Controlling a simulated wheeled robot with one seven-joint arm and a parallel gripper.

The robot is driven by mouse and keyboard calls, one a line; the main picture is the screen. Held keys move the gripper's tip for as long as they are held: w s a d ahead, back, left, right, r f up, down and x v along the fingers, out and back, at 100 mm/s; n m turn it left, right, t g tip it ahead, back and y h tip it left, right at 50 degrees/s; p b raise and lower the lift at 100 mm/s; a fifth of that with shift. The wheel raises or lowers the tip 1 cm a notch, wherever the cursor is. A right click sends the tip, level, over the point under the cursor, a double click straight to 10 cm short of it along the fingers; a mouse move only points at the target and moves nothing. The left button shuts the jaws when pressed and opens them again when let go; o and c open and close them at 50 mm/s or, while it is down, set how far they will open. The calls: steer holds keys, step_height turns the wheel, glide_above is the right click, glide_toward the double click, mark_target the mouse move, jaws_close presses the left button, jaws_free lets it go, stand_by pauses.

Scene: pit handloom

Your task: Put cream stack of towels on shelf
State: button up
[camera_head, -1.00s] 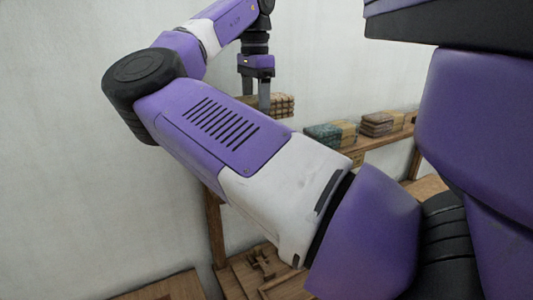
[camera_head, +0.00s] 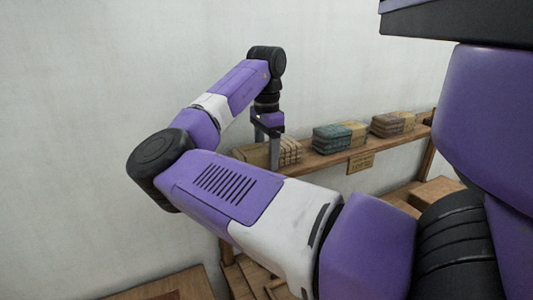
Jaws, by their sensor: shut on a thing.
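The cream stack of towels (camera_head: 291,151), checked with brown lines, is at the left part of the wooden shelf (camera_head: 325,163). My gripper (camera_head: 268,148) points down and is shut on this stack. One finger stands in front of it and hides part of it. A tan part shows left of the finger; I cannot tell if it belongs to the same stack. The stack looks level and is at shelf height. My forearm hides its underside on the left, so I cannot tell whether it rests on the board.
A teal and yellow stack (camera_head: 340,135) sits on the shelf to the right, with a gap. A brown and tan stack (camera_head: 393,123) is farther right. A small sign (camera_head: 361,162) hangs from the shelf's front edge. Wooden loom parts (camera_head: 250,278) lie below. A plain wall is behind.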

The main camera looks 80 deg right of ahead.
mark_target(266, 146)
steer(key=shift+f, duration=0.1)
steer(key=o, duration=1.5)
step_height(266, 146, up, 12)
steer(key=shift+r+b, duration=0.15)
steer(key=shift+b, duration=0.25)
